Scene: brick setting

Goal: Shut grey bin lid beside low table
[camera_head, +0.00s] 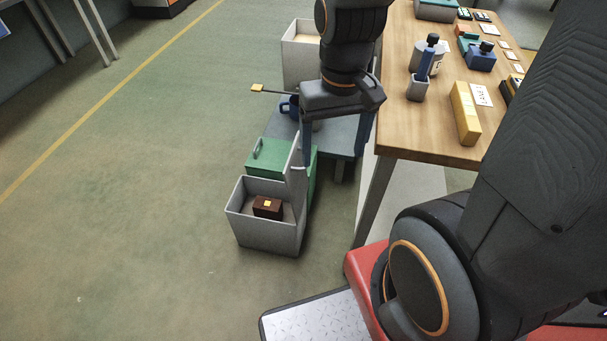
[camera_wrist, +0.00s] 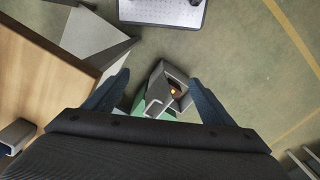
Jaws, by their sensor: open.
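The grey bin (camera_head: 268,238) stands on the floor beside the low grey-blue table (camera_head: 345,130), its top open. A brown box with a yellow label (camera_head: 268,207) lies inside. A light grey panel (camera_head: 297,155), seemingly the bin's lid, stands raised at the back right, partly behind my gripper's left finger. My gripper (camera_head: 334,158) points down above the low table, fingers apart and empty. In the wrist view, the bin (camera_wrist: 158,78) and box (camera_wrist: 174,92) appear between the fingers, below them. Whether a finger touches the lid I cannot tell.
A green bin with a handled lid (camera_head: 268,154) is right behind the grey bin. A blue mug (camera_head: 290,106) is on the low table; a pale bin (camera_head: 298,62) stands farther back. The wooden table (camera_head: 430,140) bounds the right. Floor at left is clear.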

